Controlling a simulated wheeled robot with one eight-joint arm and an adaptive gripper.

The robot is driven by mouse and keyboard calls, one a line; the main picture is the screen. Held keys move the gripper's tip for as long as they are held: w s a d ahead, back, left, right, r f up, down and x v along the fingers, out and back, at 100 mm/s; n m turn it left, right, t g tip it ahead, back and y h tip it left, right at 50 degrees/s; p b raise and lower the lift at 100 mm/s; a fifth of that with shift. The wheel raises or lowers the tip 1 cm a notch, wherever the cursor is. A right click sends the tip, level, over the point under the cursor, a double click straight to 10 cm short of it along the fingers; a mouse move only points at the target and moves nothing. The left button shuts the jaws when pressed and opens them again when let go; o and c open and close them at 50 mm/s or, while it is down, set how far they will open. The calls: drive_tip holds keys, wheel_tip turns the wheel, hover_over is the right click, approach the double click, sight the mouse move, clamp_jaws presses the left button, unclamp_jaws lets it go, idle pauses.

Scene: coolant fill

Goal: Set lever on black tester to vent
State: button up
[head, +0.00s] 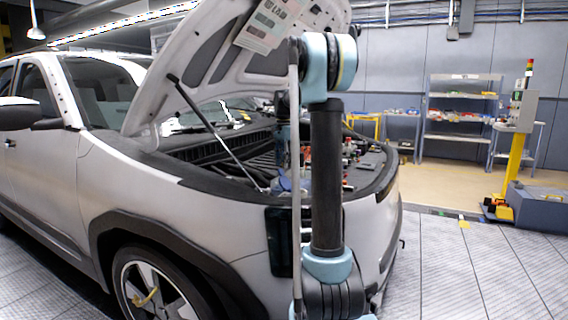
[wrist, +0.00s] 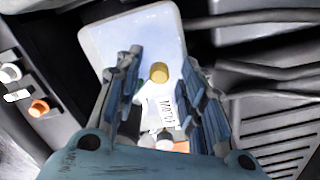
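In the wrist view my gripper (wrist: 161,58) is open, its two blue-padded fingers apart with nothing pinched between them. A pale translucent tank (wrist: 105,42) lies beyond the fingers. Between the fingers show a gold round knob or cap (wrist: 159,72) and a white label (wrist: 161,110) with print. I cannot tell whether these belong to the black tester. No lever or vent mark can be made out. In the head view my arm stands in front of the engine bay, and my gripper cannot be made out there.
A silver car (head: 190,190) stands with its hood (head: 220,55) up on a prop rod (head: 215,130). Dark hoses (wrist: 265,18) run right of the tank. White and orange caps (wrist: 40,107) sit at the left. Clear floor lies right of the car, before shelves (head: 460,115).

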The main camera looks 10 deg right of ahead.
clamp_jaws()
drive_tip(key=shift+w+d+r+y, duration=0.15)
drive_tip(key=shift+r+y, duration=0.25)
drive_tip(key=shift+y, duration=0.3)
drive_tip(key=c, duration=0.9)
unclamp_jaws()
drive_tip(key=o, duration=0.9)
wheel_tip(320, 180, up, 12)
drive_tip(key=d, duration=0.1)
drive_tip(key=shift+d+f, duration=0.15)
drive_tip(key=shift+d, duration=0.1)
